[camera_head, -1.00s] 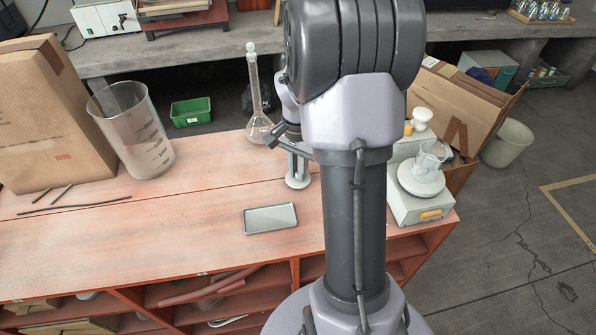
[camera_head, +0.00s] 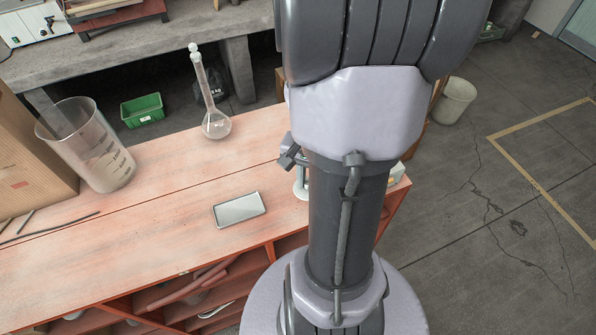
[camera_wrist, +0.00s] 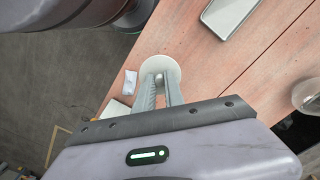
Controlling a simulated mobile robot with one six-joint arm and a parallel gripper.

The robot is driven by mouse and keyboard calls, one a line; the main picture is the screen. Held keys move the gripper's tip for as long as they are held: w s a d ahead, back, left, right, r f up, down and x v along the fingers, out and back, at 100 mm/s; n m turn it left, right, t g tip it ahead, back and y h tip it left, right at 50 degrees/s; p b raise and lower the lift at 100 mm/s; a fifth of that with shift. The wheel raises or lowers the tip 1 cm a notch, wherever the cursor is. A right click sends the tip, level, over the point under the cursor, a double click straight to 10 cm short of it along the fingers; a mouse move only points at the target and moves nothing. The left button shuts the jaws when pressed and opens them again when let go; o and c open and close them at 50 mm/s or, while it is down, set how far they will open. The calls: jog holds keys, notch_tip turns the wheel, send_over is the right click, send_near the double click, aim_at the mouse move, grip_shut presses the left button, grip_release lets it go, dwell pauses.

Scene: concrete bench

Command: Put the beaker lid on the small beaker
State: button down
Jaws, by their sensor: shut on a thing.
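In the wrist view my gripper (camera_wrist: 159,83) is shut on the knob of the beaker lid, a pale round disc (camera_wrist: 163,62). The lid hangs over the bench; its height above the top is hard to judge. In the head view my arm hides most of the gripper, and only a pale sliver of the lid (camera_head: 300,188) shows at the arm's left side. The small beaker cannot be made out now: my arm covers the right end of the bench, where a clear beaker stood on a balance earlier.
A large beaker (camera_head: 88,150), a long-necked flask (camera_head: 213,110) and a grey tray (camera_head: 239,209) stand on the reddish bench (camera_head: 130,232). A cardboard box (camera_head: 30,150) is at the left. A bin (camera_head: 454,100) stands on the floor.

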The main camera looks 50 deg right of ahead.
notch_tip(320, 180, up, 2)
jog(key=shift+r+p, duration=0.15)
jog(key=shift+p, duration=0.65)
jog(key=shift+w, duration=0.1)
